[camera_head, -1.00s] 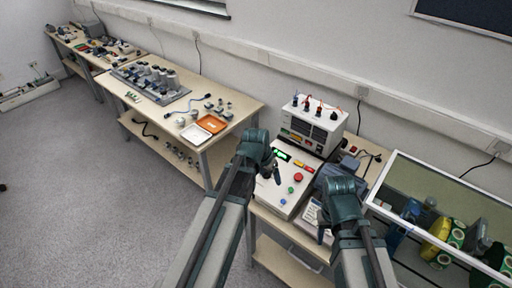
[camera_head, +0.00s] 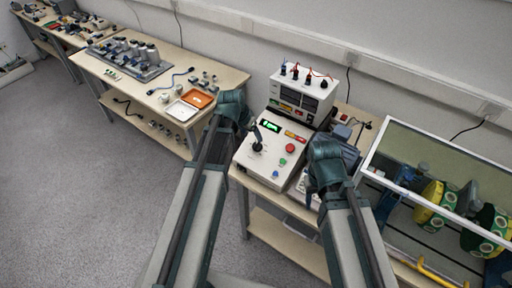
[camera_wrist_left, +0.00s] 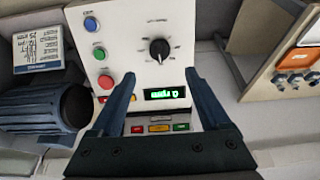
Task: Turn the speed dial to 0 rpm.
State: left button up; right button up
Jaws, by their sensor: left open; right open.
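The black speed dial (camera_head: 257,146) sits on the sloping white control panel (camera_head: 268,165). In the left wrist view the dial (camera_wrist_left: 159,48) is in full sight, with marks printed around it. The green display (camera_wrist_left: 161,94) is upside down there and appears to read 0 rpm; it also glows in the head view (camera_head: 269,126). My left gripper (camera_wrist_left: 160,75) is open and empty, its fingertips apart from the dial and on the display side of it. In the head view my left gripper (camera_head: 252,127) is above the panel. My right gripper (camera_head: 312,190) is right of the panel; its fingers are mostly hidden.
A red button (camera_head: 290,148), a green button (camera_head: 283,162) and a blue button (camera_head: 275,174) line the panel. A white instrument with cables (camera_head: 303,95) stands behind it. A glass-fronted case (camera_head: 440,150) with yellow and green parts is on the right. Open floor lies left.

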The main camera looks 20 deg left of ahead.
aim_at(257, 144)
pick_arm(q)
jog(key=b+x, duration=0.7)
jog(key=x, duration=0.2)
jog(key=shift+f, duration=0.2)
grip_shut()
